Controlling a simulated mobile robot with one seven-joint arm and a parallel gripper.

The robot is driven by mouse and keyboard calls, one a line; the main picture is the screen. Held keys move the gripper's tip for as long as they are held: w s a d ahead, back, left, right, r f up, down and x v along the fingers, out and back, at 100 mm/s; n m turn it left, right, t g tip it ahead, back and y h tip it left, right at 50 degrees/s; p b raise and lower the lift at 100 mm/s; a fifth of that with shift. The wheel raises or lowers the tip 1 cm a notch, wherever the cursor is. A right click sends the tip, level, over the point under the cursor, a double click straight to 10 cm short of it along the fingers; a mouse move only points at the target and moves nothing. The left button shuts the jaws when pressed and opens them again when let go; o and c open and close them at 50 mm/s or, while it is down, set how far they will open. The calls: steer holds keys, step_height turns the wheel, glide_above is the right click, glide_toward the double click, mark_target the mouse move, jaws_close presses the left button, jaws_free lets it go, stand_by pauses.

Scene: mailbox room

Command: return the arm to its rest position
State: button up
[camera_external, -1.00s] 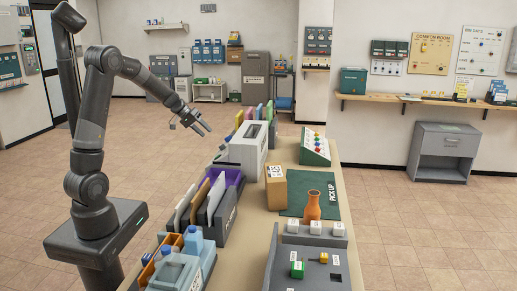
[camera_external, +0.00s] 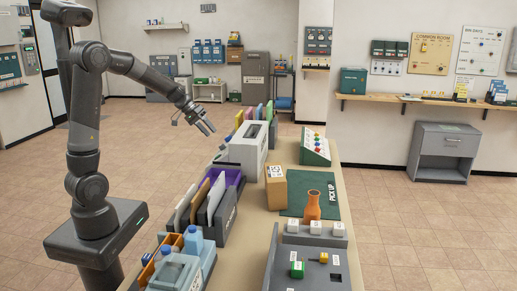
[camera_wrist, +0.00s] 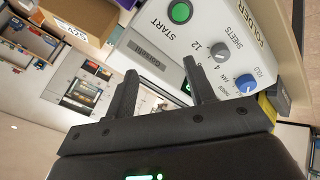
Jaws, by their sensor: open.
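My arm (camera_external: 88,140) stands at the left of the long table, bent at the elbow, with its forearm reaching out to the right. My gripper (camera_external: 206,128) is open and empty. It hangs in the air beside and above the white folder machine (camera_external: 246,152). In the wrist view, the two dark fingers of my gripper (camera_wrist: 160,88) are spread apart with nothing held between them. The folder machine's front panel (camera_wrist: 165,40), with a green START button and two knobs, lies beyond the fingers. Whether a fingertip touches it cannot be told.
The table (camera_external: 258,222) carries a purple-lined file sorter (camera_external: 232,182), a cardboard box (camera_external: 276,187), an orange vase (camera_external: 312,206), a green pick-up mat (camera_external: 298,206) and a grey tray (camera_external: 318,270). Upright coloured folders (camera_external: 262,110) stand behind the machine. Open floor lies left of the table.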

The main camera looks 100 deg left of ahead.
steer(key=w+d+r+m+g+h, duration=0.1)
steer(key=w+d+r+m, duration=0.15)
steer(key=d, duration=0.95)
steer(key=w+d+r+m+g+h, duration=0.1)
steer(key=w+d+r+m, duration=0.15)
steer(key=d, duration=0.95)
steer(key=s+d+m, duration=0.3)
steer(key=s+d, duration=0.2)
steer(key=d, duration=0.4)
steer(key=s+d+m+y, duration=0.1)
steer(key=s+d+m, duration=0.2)
steer(key=s+d, duration=0.3)
steer(key=d, duration=0.4)
steer(key=shift+d, duration=0.1)
